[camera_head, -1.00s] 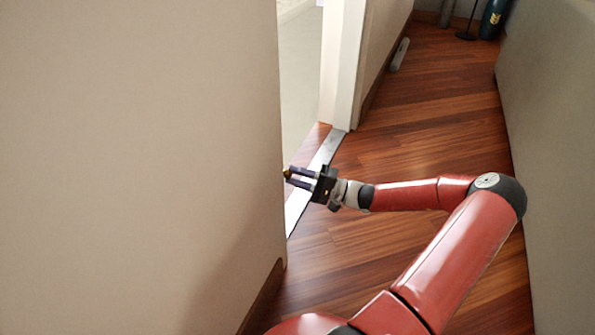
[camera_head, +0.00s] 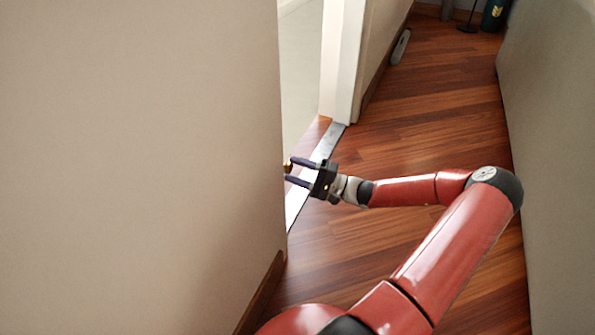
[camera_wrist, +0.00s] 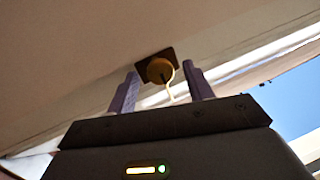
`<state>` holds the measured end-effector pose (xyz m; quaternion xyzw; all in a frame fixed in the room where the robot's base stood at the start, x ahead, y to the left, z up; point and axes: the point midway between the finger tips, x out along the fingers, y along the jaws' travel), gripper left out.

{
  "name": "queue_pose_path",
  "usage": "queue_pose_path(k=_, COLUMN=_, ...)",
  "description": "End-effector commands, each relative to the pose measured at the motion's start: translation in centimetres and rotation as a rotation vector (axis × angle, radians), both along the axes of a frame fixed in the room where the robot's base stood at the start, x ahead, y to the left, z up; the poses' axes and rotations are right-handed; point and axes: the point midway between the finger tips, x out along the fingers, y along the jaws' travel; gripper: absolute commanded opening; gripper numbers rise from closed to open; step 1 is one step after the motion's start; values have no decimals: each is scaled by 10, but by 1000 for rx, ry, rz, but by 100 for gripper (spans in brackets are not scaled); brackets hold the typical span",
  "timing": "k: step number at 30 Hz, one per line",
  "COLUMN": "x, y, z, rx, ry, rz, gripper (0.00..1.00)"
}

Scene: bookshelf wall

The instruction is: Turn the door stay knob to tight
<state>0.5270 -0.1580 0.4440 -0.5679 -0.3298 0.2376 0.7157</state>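The door stay knob is a small round brass knob (camera_wrist: 160,70) on a dark square plate (camera_wrist: 143,68), with a thin curved yellow piece below it in the wrist view. In the head view the knob (camera_head: 287,165) shows as a small golden spot at the edge of the near wall. My gripper (camera_wrist: 161,82) is open, with its two purple-grey fingers apart on either side of the knob's line. The knob lies at or just beyond the fingertips, and I see no finger touching it. My gripper (camera_head: 289,171) points left toward the wall edge in the head view.
A beige wall (camera_head: 140,160) fills the left, with its edge beside my gripper. A white door frame (camera_head: 342,60) and a metal threshold strip (camera_head: 315,170) lie behind.

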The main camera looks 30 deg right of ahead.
Motion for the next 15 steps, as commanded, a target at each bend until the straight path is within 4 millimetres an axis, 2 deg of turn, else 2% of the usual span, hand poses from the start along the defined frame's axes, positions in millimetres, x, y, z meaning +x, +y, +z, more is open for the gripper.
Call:
queue_pose_path(k=8, x=-2, y=-3, z=-1, rx=-1, ry=0, rz=-1, gripper=51)
queue_pose_path(k=15, x=-26, y=-30, z=-9, rx=-3, ry=-1, rz=-4, gripper=51)
